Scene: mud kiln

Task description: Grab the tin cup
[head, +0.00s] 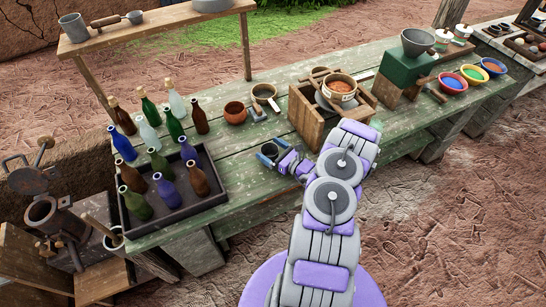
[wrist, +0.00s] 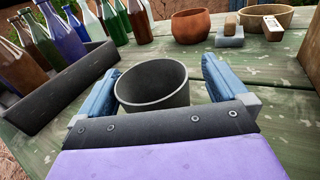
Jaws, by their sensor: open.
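The tin cup (wrist: 151,92), a dark grey open-topped cup, stands upright in the wrist view. It is between the two blue fingers of my gripper (wrist: 160,72), with its lower part hidden by the gripper's dark body. The left finger is close to the cup's rim. A gap shows between the cup and the right finger. In the head view my gripper (head: 267,153) is low over the green table, with the cup small and dark between its open fingers. I cannot tell whether either finger touches the cup.
A dark tray (head: 178,207) of bottles stands to the left, with more bottles behind it. A clay pot (head: 235,112) and a small bowl (head: 264,92) are behind the cup. A wooden box (head: 306,117) is to the right. Bare table lies around the cup.

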